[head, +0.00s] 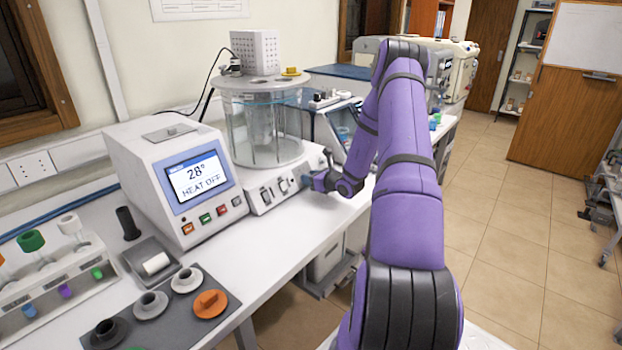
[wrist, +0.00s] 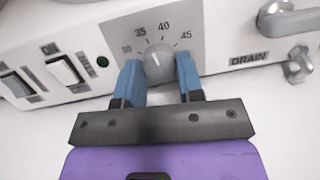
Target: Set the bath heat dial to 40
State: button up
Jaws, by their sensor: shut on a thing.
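The heat dial (wrist: 157,62) is a round grey knob on a grey scale plate on the front of the bath's white base (head: 262,197). In the wrist view the scale reads 35, 40 and 45, with a partly blurred number at the left. A faint mark on the knob seems to point up, around 35 to 40; the exact setting is unclear. My gripper (wrist: 158,64) is shut on the dial, one blue finger on each side. In the head view my gripper (head: 317,181) is at the base's right front and the dial is hidden.
The control box display (head: 197,177) reads 28° and HEAT OFF. The ON switch (wrist: 66,70) and a green light (wrist: 102,61) are left of the dial. The drain tap (wrist: 298,65) is at the right. The glass bath (head: 265,130) stands on the base.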

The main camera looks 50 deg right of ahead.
jog(key=m+h, duration=0.1)
jog(key=m, duration=0.4)
jog(key=shift+a+m+g, duration=0.1)
jog(key=shift+m+g, duration=0.2)
jog(key=shift+m, duration=0.1)
jog(key=shift+m+h, duration=0.3)
jog(key=shift+h, duration=0.1)
jog(key=o, duration=0.9)
jog(key=v, duration=1)
jog(key=shift+s+r, duration=0.15)
jog(key=shift+s, duration=0.25)
